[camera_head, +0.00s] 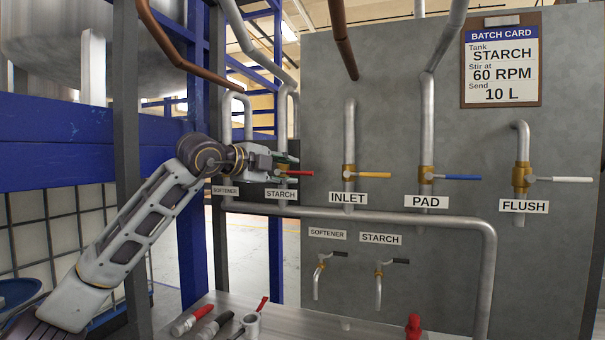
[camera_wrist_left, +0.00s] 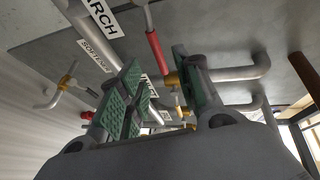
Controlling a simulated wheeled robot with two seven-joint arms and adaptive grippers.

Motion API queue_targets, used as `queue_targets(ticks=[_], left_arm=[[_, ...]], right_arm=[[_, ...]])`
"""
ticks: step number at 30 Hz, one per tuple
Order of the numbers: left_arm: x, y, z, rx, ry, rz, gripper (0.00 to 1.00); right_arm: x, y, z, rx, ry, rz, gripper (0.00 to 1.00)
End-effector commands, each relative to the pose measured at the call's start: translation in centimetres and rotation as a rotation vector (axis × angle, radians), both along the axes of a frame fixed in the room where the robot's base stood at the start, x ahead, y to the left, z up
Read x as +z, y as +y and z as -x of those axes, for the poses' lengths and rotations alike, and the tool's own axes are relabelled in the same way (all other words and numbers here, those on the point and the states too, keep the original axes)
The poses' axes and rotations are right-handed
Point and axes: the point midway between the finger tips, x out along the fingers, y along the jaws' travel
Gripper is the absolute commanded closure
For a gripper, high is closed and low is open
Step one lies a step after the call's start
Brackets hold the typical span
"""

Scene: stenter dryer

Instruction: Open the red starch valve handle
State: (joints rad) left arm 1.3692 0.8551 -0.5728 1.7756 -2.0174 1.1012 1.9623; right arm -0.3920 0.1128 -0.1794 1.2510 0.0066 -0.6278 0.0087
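The red starch valve handle (camera_head: 300,173) sticks out to the right from its valve, above a STARCH label (camera_head: 280,194) on the panel's left side. My left gripper (camera_head: 283,165) is at this valve, beside the handle's valve end. In the wrist view its green-padded fingers (camera_wrist_left: 158,78) are apart, with the red handle showing in the gap between them. I see no contact with the handle. My right gripper is in neither view.
INLET's yellow handle (camera_head: 374,175), PAD's blue handle (camera_head: 460,177) and FLUSH's white handle (camera_head: 570,179) lie to the right. A horizontal pipe (camera_head: 390,215) and small taps (camera_head: 379,280) are below. Tools (camera_head: 190,321) lie on the bench. A blue post (camera_head: 190,250) stands behind my left arm.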

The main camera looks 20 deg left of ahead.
Motion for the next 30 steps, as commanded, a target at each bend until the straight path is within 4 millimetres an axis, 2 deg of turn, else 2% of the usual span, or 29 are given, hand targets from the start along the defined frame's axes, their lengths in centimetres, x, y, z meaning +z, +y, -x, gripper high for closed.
queue_targets(ticks=[5,15,22,30], left_arm=[[-0.4,-1.0,-2.2,0.0,0.001,0.0,0.66],[-1.1,-2.5,-5.6,0.0,0.001,0.0,0.66],[-1.3,-3.0,-6.4,0.0,0.0,0.0,0.66],[-1.3,-2.9,-6.4,0.001,0.0,0.0,0.66]], right_arm=[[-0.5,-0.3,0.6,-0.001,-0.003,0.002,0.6],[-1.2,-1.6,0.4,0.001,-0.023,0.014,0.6],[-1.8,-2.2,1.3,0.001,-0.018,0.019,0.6],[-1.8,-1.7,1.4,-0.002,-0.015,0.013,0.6]])
